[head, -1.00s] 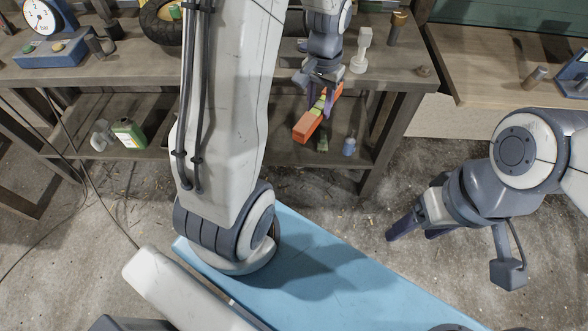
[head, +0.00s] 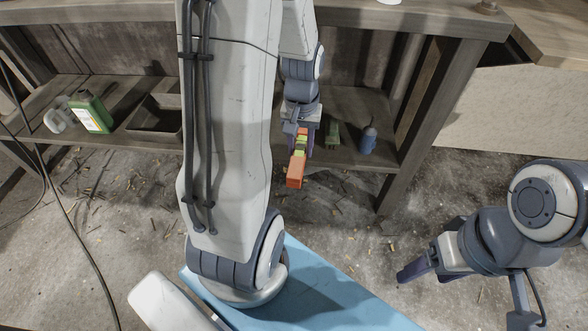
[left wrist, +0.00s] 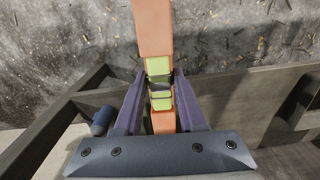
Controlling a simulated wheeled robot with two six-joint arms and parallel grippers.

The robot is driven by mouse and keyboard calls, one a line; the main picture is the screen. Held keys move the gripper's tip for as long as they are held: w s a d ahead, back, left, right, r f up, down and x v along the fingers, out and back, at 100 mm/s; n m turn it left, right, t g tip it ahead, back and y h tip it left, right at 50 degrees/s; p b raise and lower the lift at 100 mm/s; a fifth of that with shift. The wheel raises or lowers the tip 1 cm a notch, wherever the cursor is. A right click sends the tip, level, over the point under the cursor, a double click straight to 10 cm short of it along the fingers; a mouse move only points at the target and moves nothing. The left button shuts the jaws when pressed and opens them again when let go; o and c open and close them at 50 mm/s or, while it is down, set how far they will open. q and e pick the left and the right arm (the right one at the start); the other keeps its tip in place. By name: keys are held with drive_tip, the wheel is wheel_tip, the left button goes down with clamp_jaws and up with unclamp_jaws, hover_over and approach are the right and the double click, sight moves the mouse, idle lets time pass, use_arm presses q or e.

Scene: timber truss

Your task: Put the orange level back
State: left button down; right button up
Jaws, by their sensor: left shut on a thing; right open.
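The orange level (head: 295,171) has yellow-green vial parts near its middle. My left gripper (head: 301,143) is shut on it and holds it at the front of the workbench's lower shelf (head: 352,155). In the left wrist view the level (left wrist: 154,30) runs up the picture between the two purple fingers of my left gripper (left wrist: 160,95). Whether the level touches the shelf I cannot tell. My right gripper (head: 430,272) is open and empty over the floor at the right.
On the lower shelf, a blue bottle (head: 368,139) and a small green object (head: 332,134) are right of the level. A dark open tray (head: 155,122), a green-and-white container (head: 91,113) and a grey-white item (head: 58,119) are farther left. The bench leg (head: 405,150) stands right.

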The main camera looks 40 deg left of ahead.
use_arm(q)
drive_tip(key=shift+n, duration=0.3)
drive_tip(key=w+a+f+b, duration=0.2)
drive_tip(key=a+f+b, duration=0.1)
drive_tip(key=w+a+f+b, duration=0.3)
drive_tip(key=f, duration=0.1)
drive_tip(key=w+a+f+b, duration=0.3)
drive_tip(key=f, duration=0.1)
drive_tip(key=shift+a+f, duration=0.15)
drive_tip(key=shift+f, duration=0.1)
wheel_tip(320, 180, down, 4)
drive_tip(key=b, duration=0.4)
drive_tip(key=shift+r, duration=0.1)
drive_tip(key=c, duration=0.5)
unclamp_jaws()
use_arm(e)
wheel_tip(320, 180, down, 14)
drive_tip(key=w, duration=0.1)
drive_tip(key=shift+f, duration=0.15)
